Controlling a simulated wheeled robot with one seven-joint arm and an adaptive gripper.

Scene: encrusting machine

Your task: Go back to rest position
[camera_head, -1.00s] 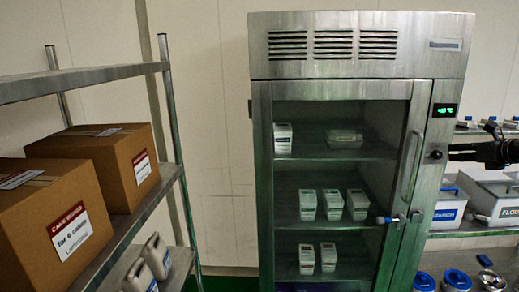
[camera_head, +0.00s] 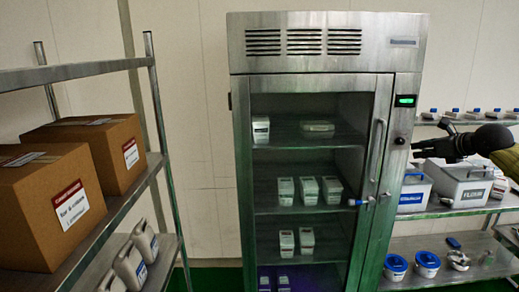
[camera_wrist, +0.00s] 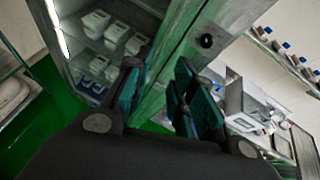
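My gripper (camera_head: 422,149) is at the right of the head view, in front of the right shelves and just right of the refrigerator. The wrist view shows its two dark fingers apart with an empty gap (camera_wrist: 158,88) between them. The steel refrigerator (camera_head: 320,50) stands in the middle with its glass door (camera_head: 340,165) closed. The refrigerator also shows in the wrist view (camera_wrist: 165,75), tilted, close to the fingers.
A metal rack (camera_head: 95,72) with cardboard boxes (camera_head: 65,205) stands at the left. Right shelves (camera_head: 440,211) carry a flour bin (camera_head: 460,187), a blue-labelled bin (camera_head: 411,192) and blue-lidded tubs (camera_head: 427,264). White containers (camera_head: 286,191) stand inside the refrigerator. Bare wall lies between rack and refrigerator.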

